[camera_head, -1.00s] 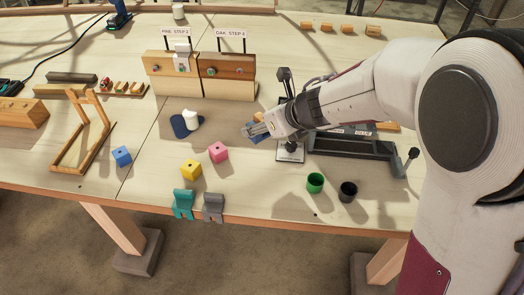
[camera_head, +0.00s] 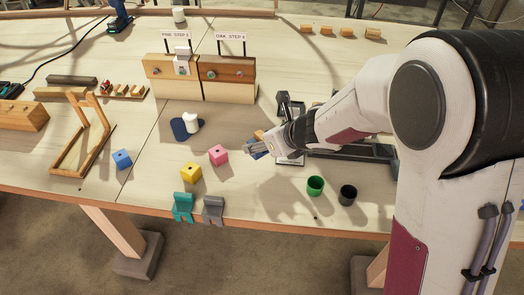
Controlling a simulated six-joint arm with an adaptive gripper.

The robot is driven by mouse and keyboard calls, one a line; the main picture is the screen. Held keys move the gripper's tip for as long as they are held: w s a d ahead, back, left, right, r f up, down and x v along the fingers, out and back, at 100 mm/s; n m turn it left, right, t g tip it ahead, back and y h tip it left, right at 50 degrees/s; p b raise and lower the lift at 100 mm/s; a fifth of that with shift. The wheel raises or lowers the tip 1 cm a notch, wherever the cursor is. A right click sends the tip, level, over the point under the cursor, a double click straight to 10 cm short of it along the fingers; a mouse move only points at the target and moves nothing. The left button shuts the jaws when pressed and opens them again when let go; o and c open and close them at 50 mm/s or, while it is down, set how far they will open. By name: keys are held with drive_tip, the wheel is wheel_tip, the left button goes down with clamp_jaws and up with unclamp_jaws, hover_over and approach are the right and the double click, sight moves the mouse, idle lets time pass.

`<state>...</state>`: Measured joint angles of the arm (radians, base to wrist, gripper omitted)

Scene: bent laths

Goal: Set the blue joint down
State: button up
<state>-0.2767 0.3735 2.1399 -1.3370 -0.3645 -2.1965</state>
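My gripper (camera_head: 254,148) is near the middle of the bench, left of the black clamp frame. A small piece with a blue part (camera_head: 259,154) and an orange-brown wooden part (camera_head: 258,135) is at its fingers; I take this to be the blue joint. The fingers cover much of the piece, and it appears gripped between them. I cannot tell whether the piece touches the bench top. The clamp's plate (camera_head: 290,160) is just right of the fingers, partly behind my gripper.
Green (camera_head: 315,186) and black (camera_head: 348,194) cups stand at the right front. Bare bench lies between the pink cube and the green cup.

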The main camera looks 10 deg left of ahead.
sight(266, 152)
drive_tip(key=shift+f, duration=0.1)
drive_tip(key=shift+f, duration=2)
drive_tip(key=shift+f, duration=0.3)
drive_tip(key=o, duration=1.2)
drive_tip(key=shift+r, duration=0.1)
drive_tip(key=shift+d+r, duration=0.1)
drive_tip(key=shift+r, duration=0.3)
drive_tip(key=v, duration=1.1)
drive_tip(key=shift+s+d+r, duration=0.2)
drive_tip(key=shift+s, duration=0.05)
